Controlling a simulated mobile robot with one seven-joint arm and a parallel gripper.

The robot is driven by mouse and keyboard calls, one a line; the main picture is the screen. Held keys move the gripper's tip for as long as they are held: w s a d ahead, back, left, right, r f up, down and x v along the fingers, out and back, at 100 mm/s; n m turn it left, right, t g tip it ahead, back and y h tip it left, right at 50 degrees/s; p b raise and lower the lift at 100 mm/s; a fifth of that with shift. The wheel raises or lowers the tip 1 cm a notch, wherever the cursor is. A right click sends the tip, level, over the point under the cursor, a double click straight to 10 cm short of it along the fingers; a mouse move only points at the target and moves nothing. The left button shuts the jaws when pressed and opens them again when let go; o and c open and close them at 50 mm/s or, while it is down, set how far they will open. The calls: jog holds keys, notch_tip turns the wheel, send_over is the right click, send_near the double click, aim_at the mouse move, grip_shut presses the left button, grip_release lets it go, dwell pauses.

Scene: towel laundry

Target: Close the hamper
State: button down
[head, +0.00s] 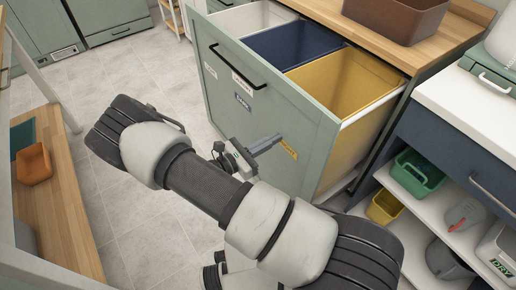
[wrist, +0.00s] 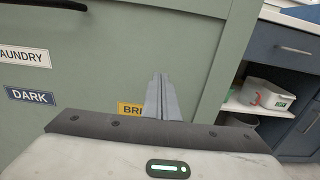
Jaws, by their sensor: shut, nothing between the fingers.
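The hamper is a pull-out drawer with a green front panel (head: 228,85) and a black bar handle. It stands pulled out from under the wooden counter. White, dark blue (head: 290,48) and yellow (head: 345,82) bins show inside. My gripper (head: 268,145) is shut and empty, in front of the panel's right part near the yellow label. In the wrist view its closed fingers (wrist: 160,97) overlap the panel (wrist: 120,60), just right of the partly hidden yellow label (wrist: 130,108). I cannot tell whether the fingertips touch the panel.
A brown basket (head: 395,18) sits on the wooden counter (head: 330,12). At right, a blue-drawer cabinet (head: 450,150) has open shelves with green and yellow baskets. At left is a wooden bench (head: 55,215) with an orange bin (head: 34,164). Tiled floor (head: 110,75) lies clear between.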

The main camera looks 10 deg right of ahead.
aim_at(291, 130)
jog(key=shift+b+x, duration=0.3)
jog(key=shift+x, duration=1.8)
jog(key=shift+d, duration=0.1)
